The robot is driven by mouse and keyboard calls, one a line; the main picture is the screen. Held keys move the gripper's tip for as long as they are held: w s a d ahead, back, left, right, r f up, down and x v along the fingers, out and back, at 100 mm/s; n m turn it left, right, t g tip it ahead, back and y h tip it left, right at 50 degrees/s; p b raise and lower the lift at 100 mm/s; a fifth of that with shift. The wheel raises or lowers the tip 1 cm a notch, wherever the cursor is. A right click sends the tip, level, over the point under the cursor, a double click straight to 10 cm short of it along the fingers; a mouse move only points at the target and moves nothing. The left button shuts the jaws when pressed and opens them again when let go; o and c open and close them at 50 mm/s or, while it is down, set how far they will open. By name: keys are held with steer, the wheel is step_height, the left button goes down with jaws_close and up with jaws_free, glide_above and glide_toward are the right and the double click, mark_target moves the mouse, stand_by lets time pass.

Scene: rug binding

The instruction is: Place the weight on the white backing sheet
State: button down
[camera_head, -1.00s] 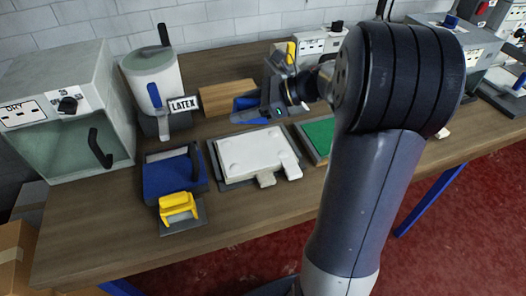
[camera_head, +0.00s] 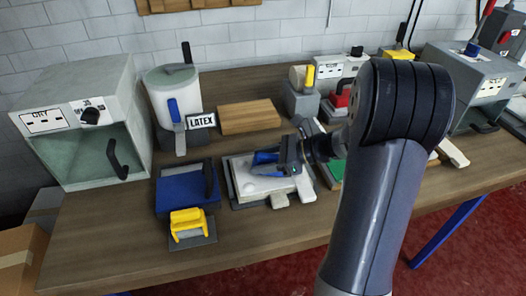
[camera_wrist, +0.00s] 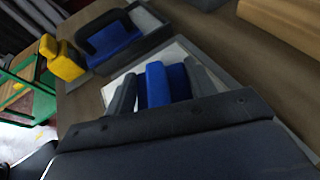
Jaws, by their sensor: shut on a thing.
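The white backing sheet (camera_head: 246,188) lies on a grey board in the middle of the table; it has pale tabs at its front right. My gripper (camera_head: 275,160) is over the sheet, shut on a blue thing that I take to be the weight (camera_head: 266,157). In the wrist view, the blue weight (camera_wrist: 156,84) sits between the dark fingers of my gripper (camera_wrist: 165,88), with white sheet showing around it. My gripper hides its underside, so I cannot tell whether it touches the sheet.
Left of the sheet are a blue pad (camera_head: 178,196) with a black handle and a yellow-handled tool (camera_head: 187,222). Behind are a wooden block (camera_head: 249,117), a latex pot (camera_head: 172,105) and a grey dryer box (camera_head: 80,125). A green pad (camera_head: 336,172) is close on the right.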

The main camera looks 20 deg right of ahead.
stand_by(0.3)
steer(key=c, duration=0.6)
jaws_free()
steer(key=shift+f, duration=0.15)
steer(key=shift+s+d+r, duration=0.1)
steer(key=shift+d+r, duration=0.1)
steer(key=shift+r, duration=0.05)
steer(key=v, duration=1.1)
steer(key=shift+s+d, duration=0.2)
